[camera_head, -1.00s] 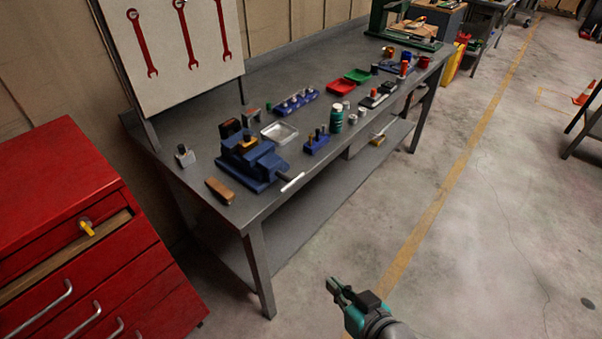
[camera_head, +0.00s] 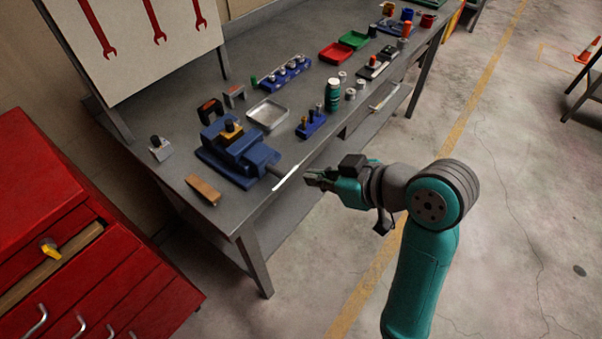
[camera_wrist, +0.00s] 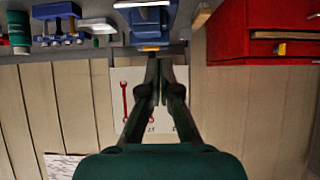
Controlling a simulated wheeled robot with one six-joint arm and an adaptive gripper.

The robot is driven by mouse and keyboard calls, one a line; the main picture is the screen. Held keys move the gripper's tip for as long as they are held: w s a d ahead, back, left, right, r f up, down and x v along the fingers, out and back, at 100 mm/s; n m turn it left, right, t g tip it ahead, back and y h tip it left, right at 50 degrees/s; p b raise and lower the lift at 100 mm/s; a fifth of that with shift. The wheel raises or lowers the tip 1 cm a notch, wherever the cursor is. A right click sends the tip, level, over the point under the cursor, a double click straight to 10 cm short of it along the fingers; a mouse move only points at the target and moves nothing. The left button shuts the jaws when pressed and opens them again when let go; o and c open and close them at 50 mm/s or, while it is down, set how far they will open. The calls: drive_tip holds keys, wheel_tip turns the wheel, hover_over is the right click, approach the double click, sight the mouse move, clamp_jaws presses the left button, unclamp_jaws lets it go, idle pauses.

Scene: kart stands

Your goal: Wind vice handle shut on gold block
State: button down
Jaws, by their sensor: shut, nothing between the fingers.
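The blue vice (camera_head: 240,155) stands near the front edge of the grey bench. The gold block (camera_head: 231,131) sits in the vice's jaw area with a dark knob on top. The light vice handle (camera_head: 285,178) sticks out past the bench's front edge. My gripper (camera_head: 308,178) is shut and empty, just right of the handle; I cannot tell whether they touch. In the wrist view the shut fingers (camera_wrist: 160,62) point toward the vice (camera_wrist: 150,25), and the pale handle (camera_wrist: 142,4) lies across the top edge.
A wooden-handled brush or block (camera_head: 203,190) lies left of the vice on the bench (camera_head: 225,215). A metal tray (camera_head: 268,114), a blue holder (camera_head: 312,124) and a green bottle (camera_head: 332,95) stand behind and right. The red cabinet (camera_head: 60,210) is at left.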

hover_over(284, 181)
drive_tip(key=s+d, duration=0.1)
drive_tip(key=s, duration=0.2)
wheel_tip(284, 181, down, 5)
drive_tip(key=f, duration=0.3)
drive_tip(key=shift+w+a+f, duration=0.15)
drive_tip(key=shift+w+a, duration=0.05)
drive_tip(key=shift+a, duration=0.15)
drive_tip(key=shift+a+f, duration=0.1)
drive_tip(key=shift+f, duration=0.4)
drive_tip(key=shift+w, duration=0.1)
